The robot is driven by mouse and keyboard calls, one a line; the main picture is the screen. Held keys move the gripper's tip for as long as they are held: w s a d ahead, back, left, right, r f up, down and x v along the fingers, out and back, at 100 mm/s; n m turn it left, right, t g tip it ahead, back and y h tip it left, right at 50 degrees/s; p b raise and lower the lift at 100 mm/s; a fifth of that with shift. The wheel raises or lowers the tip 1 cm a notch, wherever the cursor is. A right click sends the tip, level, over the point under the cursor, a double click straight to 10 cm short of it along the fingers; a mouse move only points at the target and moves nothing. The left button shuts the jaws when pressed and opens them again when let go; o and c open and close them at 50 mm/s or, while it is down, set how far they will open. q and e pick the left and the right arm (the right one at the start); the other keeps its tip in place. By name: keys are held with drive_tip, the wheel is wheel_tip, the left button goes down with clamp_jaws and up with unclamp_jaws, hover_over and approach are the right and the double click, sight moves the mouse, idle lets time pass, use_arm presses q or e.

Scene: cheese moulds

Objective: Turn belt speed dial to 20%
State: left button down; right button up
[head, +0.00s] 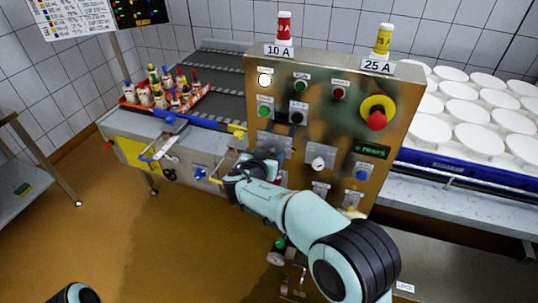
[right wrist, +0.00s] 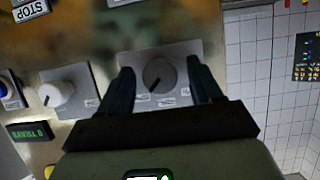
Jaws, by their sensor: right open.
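A dark round dial (right wrist: 160,75) with a pointer line sits on a grey plate of the control panel (head: 330,105). In the right wrist view it lies between the two fingers of my right gripper (right wrist: 160,67), which is open around it; I cannot tell whether the fingers touch it. The labels on its plate are too small to read. In the head view my right gripper (head: 258,160) is at the panel's lower left and hides this dial. My left gripper is not in view.
A white knob (head: 319,163) is right of my right gripper in the head view. A red emergency button (head: 377,119) and several small buttons are above. A crate of bottles (head: 130,99) stands left, and white moulds (head: 480,140) fill the right side.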

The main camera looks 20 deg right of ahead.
drive_tip(key=c, duration=1.1)
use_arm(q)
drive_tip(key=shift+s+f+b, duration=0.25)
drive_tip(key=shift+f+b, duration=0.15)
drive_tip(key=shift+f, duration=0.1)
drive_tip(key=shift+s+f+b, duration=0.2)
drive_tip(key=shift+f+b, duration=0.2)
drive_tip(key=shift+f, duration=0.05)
use_arm(e)
drive_tip(key=shift+o, duration=0.2)
drive_tip(key=n+h, duration=0.3)
drive_tip(key=n, duration=0.4)
drive_tip(key=n+t+h, duration=0.1)
drive_tip(key=n+h, duration=0.1)
drive_tip(key=n, duration=0.6)
drive_tip(key=n+t+h, duration=0.1)
drive_tip(key=n+h, duration=0.2)
drive_tip(key=n, duration=0.5)
drive_tip(key=shift+w+a+f+h, duration=0.1)
drive_tip(key=shift+a+f+h, duration=0.05)
drive_tip(key=shift+f+h, duration=0.15)
drive_tip(key=shift+n, duration=0.3)
